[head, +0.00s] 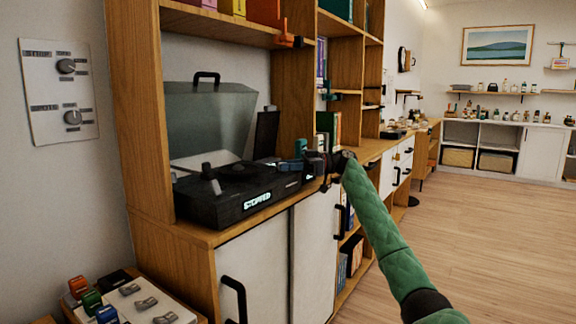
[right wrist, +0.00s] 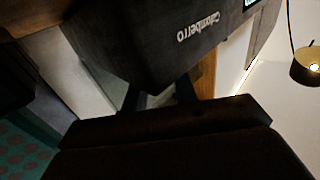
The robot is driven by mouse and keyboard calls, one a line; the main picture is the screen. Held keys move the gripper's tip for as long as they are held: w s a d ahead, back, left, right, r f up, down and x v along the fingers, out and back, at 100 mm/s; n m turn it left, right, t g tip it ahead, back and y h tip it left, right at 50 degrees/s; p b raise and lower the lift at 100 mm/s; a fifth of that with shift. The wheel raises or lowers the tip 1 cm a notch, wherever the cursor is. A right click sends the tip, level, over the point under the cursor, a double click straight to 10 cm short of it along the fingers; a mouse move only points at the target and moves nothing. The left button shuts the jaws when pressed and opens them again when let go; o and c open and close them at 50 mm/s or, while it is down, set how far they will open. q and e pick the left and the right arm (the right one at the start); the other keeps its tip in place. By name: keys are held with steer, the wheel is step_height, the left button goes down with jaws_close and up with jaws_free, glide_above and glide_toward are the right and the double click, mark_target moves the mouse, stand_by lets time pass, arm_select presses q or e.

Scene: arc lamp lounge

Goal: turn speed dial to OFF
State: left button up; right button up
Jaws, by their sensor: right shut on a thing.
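The dark record player (head: 235,195) stands on the wooden cabinet, with a lit label on its front that seems to read STOPPED. My right gripper (head: 322,165) is at its front right end, coming in from the right. In the right wrist view the gripper's fingers (right wrist: 160,96) reach to the player's dark body (right wrist: 150,40), which bears upside-down lettering. They are shut on a small part there, seemingly the speed dial; the fingers and dark shadow hide it, so its setting cannot be read. My left gripper is not in view.
A wall panel (head: 60,90) with two knobs is at the left. The player's clear lid (head: 210,115) stands raised. Shelf boards and a wooden upright (head: 290,100) rise close behind the gripper. A low table with coloured switches (head: 92,300) is at bottom left. The floor at right is clear.

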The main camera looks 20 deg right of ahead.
steer(key=o, duration=1)
steer(key=shift+c, duration=0.2)
steer(key=d+p, duration=0.1)
steer(key=d, duration=0.6)
steer(key=shift+s+d+p, duration=0.4)
steer(key=shift+s, duration=0.05)
